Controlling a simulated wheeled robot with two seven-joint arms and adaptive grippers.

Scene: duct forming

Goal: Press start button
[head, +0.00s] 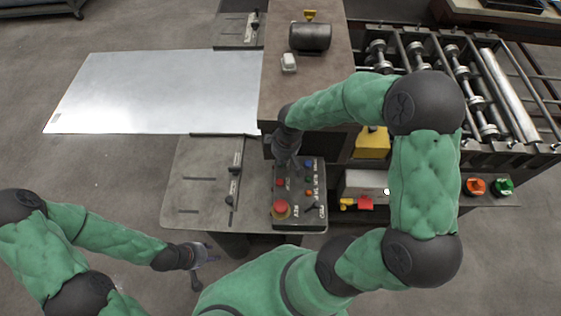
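A dark control box (315,212) with white lettering stands at the front middle of the machine. I cannot read which one is marked start. My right gripper (288,160) points down over the upper left part of the box. Whether it touches a button, and whether its fingers are shut, cannot be told. My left gripper (204,268) is open and empty, low at the left, away from the box.
A shiny metal sheet (160,92) lies flat at the left of the machine. A roller frame (455,80) stands at the right. A grey side plate (200,185) lies left of the box. Orange (475,186) and green (503,186) knobs sit at far right.

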